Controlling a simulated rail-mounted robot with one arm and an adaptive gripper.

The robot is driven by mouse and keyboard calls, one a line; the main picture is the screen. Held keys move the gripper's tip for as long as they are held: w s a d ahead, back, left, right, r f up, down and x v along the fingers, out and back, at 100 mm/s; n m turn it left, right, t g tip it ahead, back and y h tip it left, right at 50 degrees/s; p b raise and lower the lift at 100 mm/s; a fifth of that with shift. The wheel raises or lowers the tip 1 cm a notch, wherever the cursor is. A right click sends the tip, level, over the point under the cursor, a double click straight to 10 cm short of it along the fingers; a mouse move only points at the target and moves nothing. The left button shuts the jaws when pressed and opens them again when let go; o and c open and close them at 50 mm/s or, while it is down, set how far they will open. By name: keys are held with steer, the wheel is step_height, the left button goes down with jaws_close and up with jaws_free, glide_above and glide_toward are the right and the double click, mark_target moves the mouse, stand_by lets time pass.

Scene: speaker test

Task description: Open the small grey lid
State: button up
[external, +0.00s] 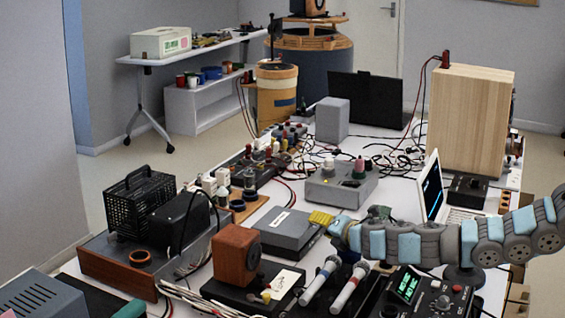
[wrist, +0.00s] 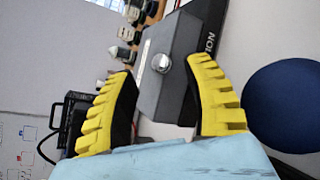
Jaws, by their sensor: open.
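A small grey box with a flat grey lid (external: 285,228) sits on the crowded table in the external view, with a white label on top. In the wrist view a grey box face, which looks like this lid (wrist: 175,90), carries a round silver knob (wrist: 161,63). My gripper (external: 321,218) is at the right end of the box in the external view. In the wrist view its yellow ribbed fingers (wrist: 163,72) are spread, with the knob and box face between them. Nothing is gripped. I cannot tell whether the fingers touch the box. The lid looks shut.
A wooden speaker cube (external: 237,256) stands in front of the box. Two microphones (external: 335,282) lie below my gripper. A grey knobbed unit (external: 341,184) and cables are behind. A laptop (external: 433,190) stands to the right. A dark blue round shape (wrist: 285,108) is right in the wrist view.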

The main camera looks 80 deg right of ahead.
mark_target(290, 225)
steer(key=shift+b+x, duration=0.9)
steer(key=shift+x, duration=0.85)
steer(key=shift+w+d+f, duration=0.15)
steer(key=shift+w+d, duration=0.05)
steer(key=shift+w, duration=0.05)
jaws_close()
